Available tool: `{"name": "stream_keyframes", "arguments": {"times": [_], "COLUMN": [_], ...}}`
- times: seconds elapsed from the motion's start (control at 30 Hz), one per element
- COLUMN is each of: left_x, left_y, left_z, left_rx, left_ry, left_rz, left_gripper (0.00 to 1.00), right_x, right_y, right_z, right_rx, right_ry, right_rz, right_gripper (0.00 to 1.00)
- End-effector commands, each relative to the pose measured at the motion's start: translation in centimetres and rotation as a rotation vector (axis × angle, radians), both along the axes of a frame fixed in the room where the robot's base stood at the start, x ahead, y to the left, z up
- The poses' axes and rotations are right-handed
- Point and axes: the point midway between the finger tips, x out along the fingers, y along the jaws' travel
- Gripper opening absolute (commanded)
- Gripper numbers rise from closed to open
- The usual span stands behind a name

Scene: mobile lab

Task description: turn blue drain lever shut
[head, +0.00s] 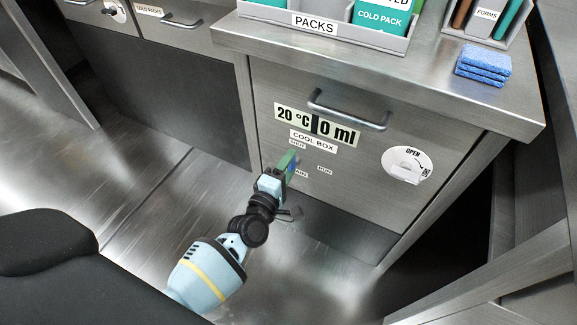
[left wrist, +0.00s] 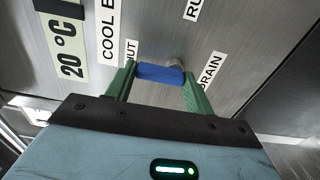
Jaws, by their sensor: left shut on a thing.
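The blue drain lever (left wrist: 160,73) sits on a grey pivot on the cool box front, between the green fingers of my left gripper (left wrist: 158,77). The fingers are shut on it. In the wrist view it lies almost level, its left end near the partly hidden SHUT label (left wrist: 131,51) and its right end near the DRAIN label (left wrist: 210,70). In the head view my left gripper (head: 289,164) reaches the panel below the COOL BOX label (head: 313,138) and hides most of the lever. My right gripper is not in view.
The cool box front (head: 350,165) carries a display reading 20 °C and 0 ml, a bar handle (head: 348,112) and a white OPEN dial (head: 407,164). Open floor lies left.

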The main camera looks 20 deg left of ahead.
Motion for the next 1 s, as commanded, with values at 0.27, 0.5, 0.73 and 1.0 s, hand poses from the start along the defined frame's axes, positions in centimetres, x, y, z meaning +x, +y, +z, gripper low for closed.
{"name": "stream_keyframes", "arguments": {"times": [0.27,0.5,0.73,1.0], "left_x": [-0.1,-0.1,-0.1,-2.8], "left_y": [-0.1,0.0,0.0,0.1], "left_z": [-0.1,-0.1,0.0,0.0], "left_rx": [-0.006,-0.004,-0.003,-0.001], "left_ry": [0.003,0.002,0.001,0.003], "left_rz": [-0.001,-0.001,0.000,-0.001], "left_gripper": [0.30,0.75,0.75,0.75], "right_x": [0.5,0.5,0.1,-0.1], "right_y": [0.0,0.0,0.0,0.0], "right_z": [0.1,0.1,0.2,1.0], "right_rx": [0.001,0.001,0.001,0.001], "right_ry": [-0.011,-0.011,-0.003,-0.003], "right_rz": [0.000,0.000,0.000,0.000], "right_gripper": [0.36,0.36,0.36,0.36]}}
